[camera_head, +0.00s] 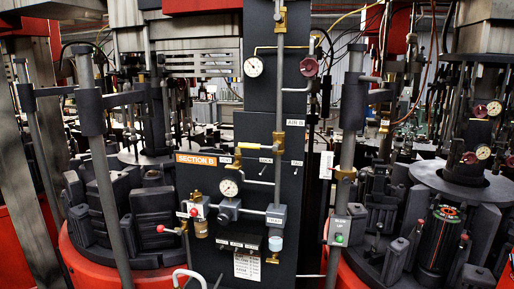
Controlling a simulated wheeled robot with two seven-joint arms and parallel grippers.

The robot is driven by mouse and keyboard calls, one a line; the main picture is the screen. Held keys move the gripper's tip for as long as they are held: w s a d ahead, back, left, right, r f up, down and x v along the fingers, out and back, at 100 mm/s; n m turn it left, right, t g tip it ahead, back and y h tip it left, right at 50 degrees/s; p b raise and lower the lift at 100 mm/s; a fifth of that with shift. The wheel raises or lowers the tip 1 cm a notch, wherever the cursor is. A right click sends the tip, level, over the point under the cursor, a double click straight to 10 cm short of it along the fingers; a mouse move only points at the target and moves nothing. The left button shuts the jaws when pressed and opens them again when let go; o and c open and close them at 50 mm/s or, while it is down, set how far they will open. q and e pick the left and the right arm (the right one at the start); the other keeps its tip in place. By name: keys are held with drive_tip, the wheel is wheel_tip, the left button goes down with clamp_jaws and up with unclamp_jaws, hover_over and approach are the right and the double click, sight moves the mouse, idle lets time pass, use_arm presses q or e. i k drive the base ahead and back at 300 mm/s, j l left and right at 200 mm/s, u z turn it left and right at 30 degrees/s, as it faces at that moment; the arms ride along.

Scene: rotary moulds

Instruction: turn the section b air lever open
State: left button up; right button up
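The dark section B panel (262,100) stands upright in the middle of the view, with an orange "SECTION B" label (196,159) at its left. A lever with a red ball end (160,228) sticks out to the left below that label, near a small valve unit with a red knob (194,212). Small light levers or tags (265,160) sit to the right of the label. I cannot tell which of these is the air lever, or its open or shut position. Neither of my grippers shows.
Pressure gauges (228,187) and brass pipe fittings crowd the panel. A post with a green-button box (340,232) stands to its right. Dark moulds on red round bases flank it, the left base (85,262) lying close. A white curved pipe (189,273) rises at the bottom.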

sight(275, 147)
drive_tip(key=j+z, duration=0.15)
drive_tip(key=z, duration=0.3)
drive_tip(key=j+z, duration=0.2)
drive_tip(key=z, duration=0.25)
drive_tip(key=j+z, duration=0.2)
drive_tip(key=z, duration=0.25)
drive_tip(key=k+j+z, duration=0.15)
drive_tip(key=j, duration=0.25)
drive_tip(key=j+z, duration=0.2)
drive_tip(key=j, duration=0.15)
drive_tip(key=k+j+z, duration=0.15)
drive_tip(key=j, duration=0.2)
drive_tip(key=k+j+z, duration=0.2)
drive_tip(key=j, duration=0.15)
drive_tip(key=k+j+z, duration=0.15)
drive_tip(key=j, duration=0.2)
drive_tip(key=k+j, duration=0.25)
drive_tip(key=j, duration=0.2)
drive_tip(key=k+j, duration=0.25)
drive_tip(key=j, duration=0.15)
drive_tip(key=k+j, duration=0.2)
drive_tip(key=j, duration=0.25)
drive_tip(key=k+j+z, duration=0.1)
drive_tip(key=k+j, duration=0.15)
drive_tip(key=j, duration=0.15)
